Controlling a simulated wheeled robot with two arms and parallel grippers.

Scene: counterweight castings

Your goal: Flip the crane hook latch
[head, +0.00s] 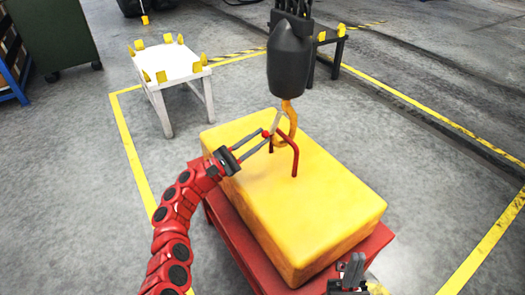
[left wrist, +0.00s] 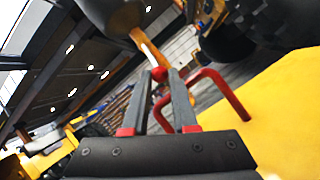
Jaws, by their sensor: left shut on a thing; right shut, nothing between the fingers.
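The crane hook (head: 292,122) is orange and hangs under a dark hook block (head: 290,62), above the yellow casting (head: 310,215). Its latch (head: 276,122) is a pale thin bar with a red knob (head: 266,133) at its lower end. A red lifting loop (head: 296,155) stands up from the casting, close to the hook. My left gripper (head: 268,138) is shut on the red knob; the left wrist view shows the knob (left wrist: 160,74) between the fingertips, with the pale bar (left wrist: 148,46) running up from it. My right gripper (head: 353,268) is shut and empty by the casting's near right corner.
The casting rests on a red stand (head: 235,240). A white table (head: 170,66) with yellow corner pieces stands at the back left, and a dark stand (head: 330,52) is behind the hook block. Yellow floor lines (head: 130,150) surround the area. Floor to the right is clear.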

